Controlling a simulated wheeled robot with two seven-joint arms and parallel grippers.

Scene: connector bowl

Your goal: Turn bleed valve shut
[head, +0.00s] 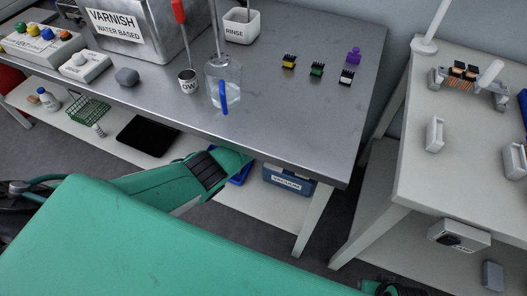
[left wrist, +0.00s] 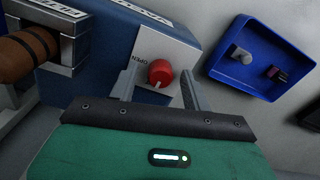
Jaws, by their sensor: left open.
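The bleed valve is a red round knob (left wrist: 160,71) on a pale plate on the blue vacuum unit (left wrist: 110,45). Part of a label reading "OPEN" shows left of the knob, and a white mark sits on the knob's lower edge. My left gripper (left wrist: 159,84) is open, with one grey finger on each side of the knob; I cannot tell whether either touches it. In the head view the vacuum unit (head: 287,181) is under the steel table; its knob does not show and my left gripper is hidden there.
A blue tray (left wrist: 232,84) with small parts lies right of the unit, and a brown ribbed cylinder (left wrist: 25,50) is at the left. The steel table (head: 320,130) overhangs the low shelf (head: 255,208). A white table (head: 440,190) stands at the right.

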